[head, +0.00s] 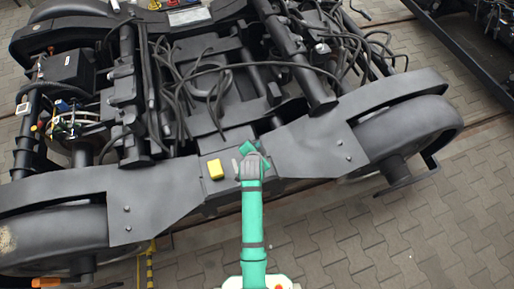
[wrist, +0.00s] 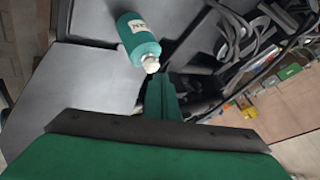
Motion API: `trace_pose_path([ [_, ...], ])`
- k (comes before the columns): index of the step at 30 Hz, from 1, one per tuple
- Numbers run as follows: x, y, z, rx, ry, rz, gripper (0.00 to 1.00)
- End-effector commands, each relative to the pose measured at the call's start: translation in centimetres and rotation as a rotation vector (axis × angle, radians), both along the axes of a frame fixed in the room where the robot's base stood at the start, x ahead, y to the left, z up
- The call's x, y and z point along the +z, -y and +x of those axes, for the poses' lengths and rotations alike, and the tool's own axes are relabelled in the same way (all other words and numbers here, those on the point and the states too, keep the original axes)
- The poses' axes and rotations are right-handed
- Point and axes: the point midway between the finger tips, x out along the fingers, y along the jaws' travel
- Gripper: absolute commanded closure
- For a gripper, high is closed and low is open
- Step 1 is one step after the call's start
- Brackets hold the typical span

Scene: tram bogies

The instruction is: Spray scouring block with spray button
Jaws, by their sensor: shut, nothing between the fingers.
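A yellow block (head: 215,169), which looks like the scouring block, lies on the dark bogie frame, just left of my gripper in the head view. A teal spray bottle (wrist: 138,38) with a pale label shows in the wrist view, its white spray button (wrist: 151,64) pointing toward my gripper (wrist: 160,80). My gripper is shut with nothing between the fingers. Its tip is close to the button; I cannot tell whether they touch. In the head view my wrist hides most of that spot, and the block is not seen in the wrist view.
The bogie frame (head: 150,200) spans the head view, with a large wheel (head: 405,130) at the right. Black cables (head: 215,85) loop over its middle. Paved floor (head: 345,235) lies open in front of it.

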Motion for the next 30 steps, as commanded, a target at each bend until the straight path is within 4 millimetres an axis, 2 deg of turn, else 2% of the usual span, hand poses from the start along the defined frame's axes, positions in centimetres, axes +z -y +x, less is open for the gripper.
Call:
trace_pose_path([
  [30,-0.89,-0.14,-0.01,0.002,-0.001,0.0,1.0],
])
